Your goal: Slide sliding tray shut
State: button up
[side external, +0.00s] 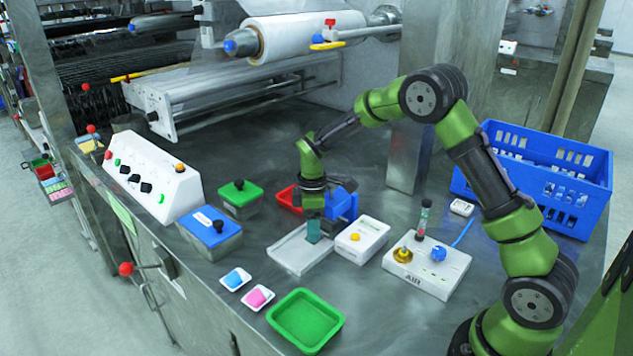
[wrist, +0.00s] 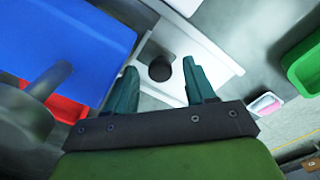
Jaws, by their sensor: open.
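The sliding tray appears to be the shallow pale grey tray (side external: 290,258), which sticks out toward the front beside a white box with a yellow knob. Its pale surface also shows in the wrist view (wrist: 222,66). My gripper (side external: 313,236) is low over the tray's back part, pointing down. In the wrist view, its teal fingers (wrist: 161,85) are apart, with a dark round knob-like piece (wrist: 160,70) seen between them. I cannot tell whether they touch it. A blue housing (side external: 346,205) stands just behind my gripper and also fills the upper left of the wrist view (wrist: 65,40).
A red tray (side external: 287,197) lies behind my gripper. The white box with the yellow knob (side external: 365,238) is close on the right. A blue-lidded box (side external: 208,228), a green-lidded box (side external: 239,192) and a green tray (side external: 305,320) stand around. Bare table lies left of the sliding tray.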

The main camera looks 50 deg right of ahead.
notch_tip(320, 180, up, 16)
jog(key=s+a+r+m+t+y, duration=0.1)
jog(key=s+a+r+m+t, duration=0.1)
jog(key=s+m, duration=0.4)
jog(key=s+a+r+m+t+y, duration=0.1)
jog(key=s+a+m+t, duration=0.3)
jog(key=s, duration=1.2)
jog(key=shift+s+a+r+m, duration=0.15)
jog(key=shift+a+r+m, duration=0.45)
jog(key=shift+m, duration=1)
jog(key=shift+a+f, duration=0.15)
jog(key=shift+f, duration=0.05)
jog(key=shift+s+a+r+t, duration=0.15)
jog(key=shift+s+r+t, duration=0.45)
jog(key=shift+r, duration=0.05)
